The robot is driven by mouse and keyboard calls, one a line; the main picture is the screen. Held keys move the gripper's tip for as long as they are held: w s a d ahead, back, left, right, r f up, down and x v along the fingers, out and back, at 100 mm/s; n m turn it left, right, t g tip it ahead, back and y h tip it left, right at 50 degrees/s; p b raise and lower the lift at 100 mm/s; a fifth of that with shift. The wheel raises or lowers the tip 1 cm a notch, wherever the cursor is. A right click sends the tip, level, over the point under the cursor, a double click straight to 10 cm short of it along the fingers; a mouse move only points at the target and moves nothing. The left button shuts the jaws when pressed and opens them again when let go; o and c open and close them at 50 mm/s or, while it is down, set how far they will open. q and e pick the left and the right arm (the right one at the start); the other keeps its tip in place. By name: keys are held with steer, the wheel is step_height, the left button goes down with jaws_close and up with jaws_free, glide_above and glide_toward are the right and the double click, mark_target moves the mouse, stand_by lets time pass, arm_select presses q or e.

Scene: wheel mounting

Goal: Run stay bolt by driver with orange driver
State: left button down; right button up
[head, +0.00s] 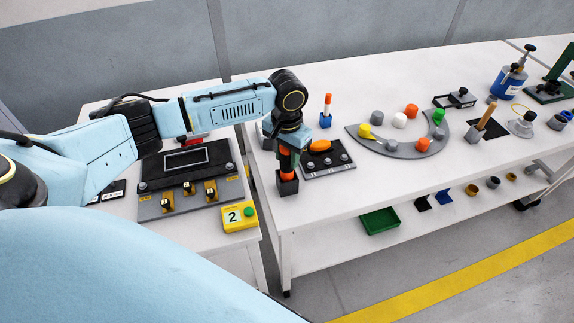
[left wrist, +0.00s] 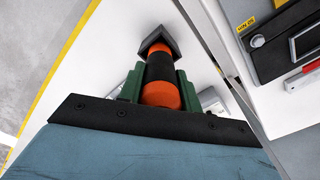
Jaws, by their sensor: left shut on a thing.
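My left gripper (head: 289,148) is shut on the orange driver (head: 286,165) at the near left part of the right table. The driver points down, and its lower end meets a dark square block (head: 287,185); I cannot tell if it is inside or just above it. In the left wrist view, the green fingers of my left gripper (left wrist: 159,88) flank the driver (left wrist: 158,67), orange with a black band, and its far end is at the dark block (left wrist: 158,38). I cannot make out the stay bolt for sure. My right gripper is not in view.
A dark plate with round knobs (head: 329,166) and an orange piece (head: 320,145) lie just right of the driver. A grey curved tray (head: 400,152) holds coloured pieces. A control panel (head: 187,175) and yellow button box (head: 240,217) are left, across a table gap.

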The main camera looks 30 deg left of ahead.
arm_select(q)
steer(key=shift+w+r, duration=0.1)
step_height(320, 180, up, 10)
steer(key=shift+p, duration=0.65)
